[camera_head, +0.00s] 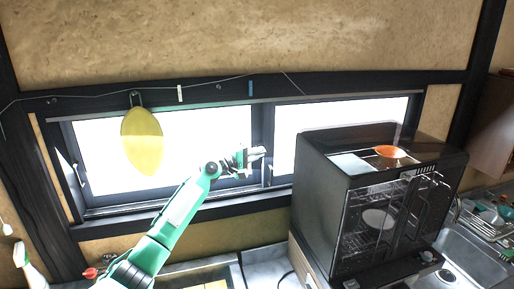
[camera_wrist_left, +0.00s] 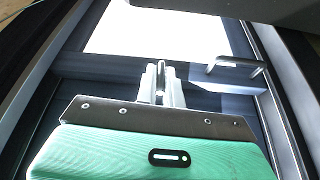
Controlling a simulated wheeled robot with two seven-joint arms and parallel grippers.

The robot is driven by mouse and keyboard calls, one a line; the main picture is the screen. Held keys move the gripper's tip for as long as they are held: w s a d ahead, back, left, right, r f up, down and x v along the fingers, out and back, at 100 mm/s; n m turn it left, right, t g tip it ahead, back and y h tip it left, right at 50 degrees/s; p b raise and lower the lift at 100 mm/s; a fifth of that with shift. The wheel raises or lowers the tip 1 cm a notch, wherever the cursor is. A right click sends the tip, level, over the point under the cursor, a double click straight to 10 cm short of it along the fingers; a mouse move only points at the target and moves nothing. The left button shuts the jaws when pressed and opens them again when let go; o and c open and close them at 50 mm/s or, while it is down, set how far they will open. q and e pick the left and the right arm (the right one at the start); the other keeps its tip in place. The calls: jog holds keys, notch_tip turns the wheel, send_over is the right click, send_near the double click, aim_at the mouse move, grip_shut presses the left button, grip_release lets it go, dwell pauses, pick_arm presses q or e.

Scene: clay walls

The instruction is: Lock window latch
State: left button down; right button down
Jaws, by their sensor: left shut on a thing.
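The window (camera_head: 200,140) has two bright panes in dark frames, with an upright dark frame bar (camera_head: 262,128) between them. My left gripper (camera_head: 262,152) is at this middle bar. In the left wrist view its pale fingers (camera_wrist_left: 160,82) are close together against the dark bar, with a small light part between them. This small part appears to be the window latch (camera_wrist_left: 160,96), mostly hidden by the fingers, so its position cannot be told. A separate silver handle (camera_wrist_left: 236,66) sits on the bar, apart from the fingers. My right gripper is not in view.
A yellow oval thing (camera_head: 142,140) hangs before the left pane. A sink (camera_head: 470,260) is at lower right.

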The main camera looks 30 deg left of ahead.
pick_arm(q)
jog(key=shift+w+a+r+n+g+p, duration=0.15)
jog(key=shift+w+a+r+n+g, duration=0.25)
jog(key=shift+n, duration=0.7)
jog(key=shift+w+a+r+n+g+p, duration=0.2)
jog(key=shift+r+n+g, duration=0.45)
jog(key=shift+n, duration=0.45)
jog(key=shift+w+a+r+n+g+p, duration=0.2)
jog(key=shift+a+r+n+g, duration=0.15)
jog(key=shift+r+n, duration=0.55)
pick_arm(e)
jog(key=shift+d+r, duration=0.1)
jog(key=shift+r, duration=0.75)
pick_arm(q)
jog(key=shift+f+n, duration=0.2)
jog(key=shift+n, duration=0.1)
jog(key=c, duration=1.5)
grip_release()
jog(key=shift+a, duration=0.1)
